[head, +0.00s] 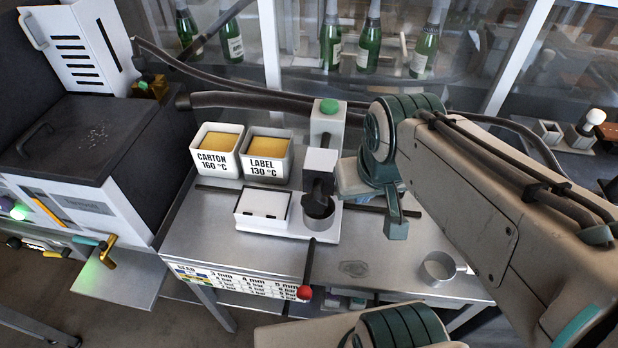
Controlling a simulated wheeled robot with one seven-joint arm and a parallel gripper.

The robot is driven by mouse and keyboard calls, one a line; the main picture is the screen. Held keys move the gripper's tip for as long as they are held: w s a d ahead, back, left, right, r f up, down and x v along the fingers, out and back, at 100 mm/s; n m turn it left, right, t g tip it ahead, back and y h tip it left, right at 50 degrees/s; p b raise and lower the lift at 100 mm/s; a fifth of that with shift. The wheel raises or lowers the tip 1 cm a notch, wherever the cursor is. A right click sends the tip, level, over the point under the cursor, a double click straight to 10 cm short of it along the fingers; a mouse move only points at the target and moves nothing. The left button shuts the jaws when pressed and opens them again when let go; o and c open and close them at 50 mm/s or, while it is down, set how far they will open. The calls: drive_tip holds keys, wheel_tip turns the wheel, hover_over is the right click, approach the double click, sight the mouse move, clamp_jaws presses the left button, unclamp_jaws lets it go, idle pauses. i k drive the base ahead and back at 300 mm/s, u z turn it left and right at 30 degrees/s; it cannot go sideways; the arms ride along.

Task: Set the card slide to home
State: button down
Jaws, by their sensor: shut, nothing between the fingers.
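No part is marked as the card slide, and I cannot tell for certain which it is. A printed card (243,280) with columns for 3 mm, 4 mm and 5 mm runs along the bench's front edge. A lever with a red knob (304,292) reaches forward over the card's right part. My gripper (396,230) points down, shut and empty, above the bench right of the press, apart from it. My arm hides the bench's back right.
Two white glue pots, CARTON (218,151) and LABEL (267,157), stand at the back left of the metal bench (213,231). A metal cup (438,269) stands at its front right. A green-topped post (328,122) rises behind the press. A dark-lidded machine (85,140) stands left.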

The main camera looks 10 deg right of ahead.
sight(259, 210)
drive_tip(key=u, duration=1.9)
drive_tip(key=k, duration=0.6)
drive_tip(key=z, duration=1.25)
